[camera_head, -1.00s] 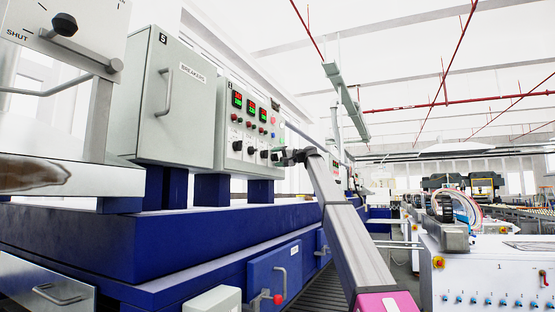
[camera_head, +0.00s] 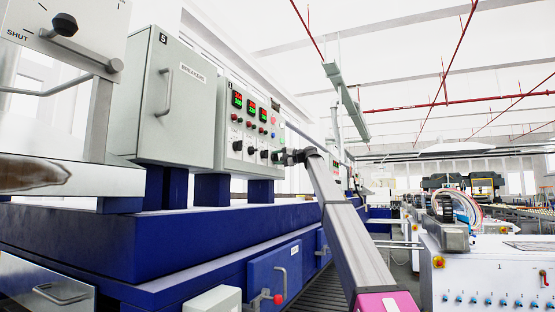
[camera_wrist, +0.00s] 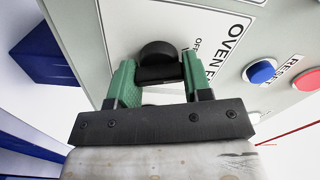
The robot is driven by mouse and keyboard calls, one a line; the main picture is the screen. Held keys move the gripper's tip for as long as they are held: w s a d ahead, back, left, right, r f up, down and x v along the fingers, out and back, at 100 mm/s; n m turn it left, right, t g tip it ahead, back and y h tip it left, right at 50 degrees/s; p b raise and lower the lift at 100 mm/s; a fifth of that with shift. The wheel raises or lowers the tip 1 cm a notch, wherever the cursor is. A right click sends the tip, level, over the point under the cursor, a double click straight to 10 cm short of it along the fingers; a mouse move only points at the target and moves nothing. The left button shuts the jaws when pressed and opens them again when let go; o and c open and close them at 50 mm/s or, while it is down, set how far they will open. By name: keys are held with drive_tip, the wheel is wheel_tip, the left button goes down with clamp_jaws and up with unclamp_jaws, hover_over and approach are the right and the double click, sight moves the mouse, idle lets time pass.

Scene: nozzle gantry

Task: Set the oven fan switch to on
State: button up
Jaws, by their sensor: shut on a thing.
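The oven fan switch (camera_wrist: 158,50) is a black rotary knob on a white plate of the grey control panel, seen close in the wrist view. Beside it the plate reads "OVEN F..." and "OF...", partly cut off or covered. My gripper (camera_wrist: 156,72) has its two green fingers on either side of the knob and is shut on it. The knob's pointer direction is hard to tell. In the head view my gripper (camera_head: 283,156) is at the lower right of the control panel (camera_head: 230,155), where the knob is too small to make out.
The grey BREAKERS cabinet (camera_head: 180,105) stands left of the panel. Blue machine bodies (camera_head: 230,230) lie below.

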drive_tip(key=m, duration=0.5)
drive_tip(key=shift+f+m, duration=0.1)
drive_tip(key=shift+m, duration=0.2)
drive_tip(key=shift+f+m, duration=0.1)
drive_tip(key=shift+m, duration=2)
drive_tip(key=o, duration=0.9)
drive_tip(key=v, duration=1)
drive_tip(key=shift+s+d, duration=0.15)
drive_tip(key=shift+d, duration=0.25)
